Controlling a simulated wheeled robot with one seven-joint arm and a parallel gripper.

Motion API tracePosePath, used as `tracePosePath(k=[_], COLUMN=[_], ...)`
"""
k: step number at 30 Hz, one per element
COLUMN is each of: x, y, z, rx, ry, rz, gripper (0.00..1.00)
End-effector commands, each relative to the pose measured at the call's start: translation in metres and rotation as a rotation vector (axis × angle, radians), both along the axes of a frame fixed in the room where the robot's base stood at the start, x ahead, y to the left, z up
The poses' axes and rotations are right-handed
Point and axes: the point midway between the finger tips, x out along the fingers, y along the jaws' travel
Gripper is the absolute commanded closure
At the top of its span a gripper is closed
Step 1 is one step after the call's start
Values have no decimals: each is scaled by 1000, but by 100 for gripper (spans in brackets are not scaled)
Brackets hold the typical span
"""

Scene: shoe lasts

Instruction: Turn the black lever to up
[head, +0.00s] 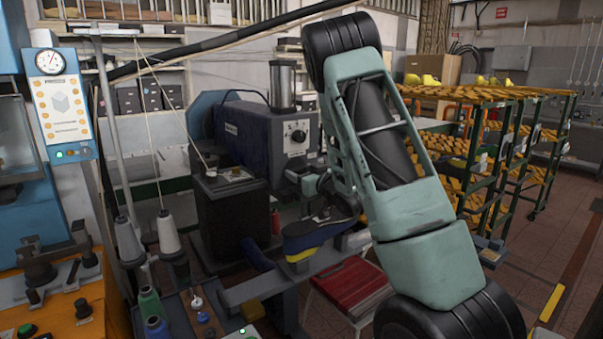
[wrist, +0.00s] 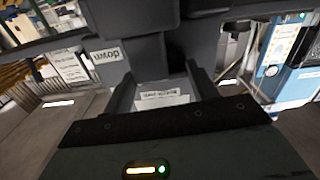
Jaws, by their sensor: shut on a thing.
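In the wrist view my gripper (wrist: 165,78) reaches away from the camera, its two fingers on either side of a dark lever (wrist: 147,55). It is shut on the lever. A white label reading "down" (wrist: 106,54) appears upside down in this view, just left of the lever. A second small label (wrist: 161,95) shows between the fingers. The lever's full shape and exact angle are hard to make out. In the head view my arm stands in front, and I cannot make out the gripper or the lever there.
In the head view a dark blue machine (head: 245,130) with a dial stands left of my arm, with a blue and yellow shoe (head: 308,240) by it. Racks of orange lasts (head: 480,145) stand at right. A blue gauge panel (head: 60,100) is at left. Floor is open at far right.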

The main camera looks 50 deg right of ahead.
Motion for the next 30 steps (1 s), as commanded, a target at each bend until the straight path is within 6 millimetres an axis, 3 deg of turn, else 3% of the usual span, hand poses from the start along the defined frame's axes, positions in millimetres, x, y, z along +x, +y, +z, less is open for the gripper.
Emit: tracePosePath(k=[13,30], x=[0,0], y=[0,0], z=[-3,-4], rx=[-55,-420], ry=[10,97], rz=[1,-1], gripper=[65,65])
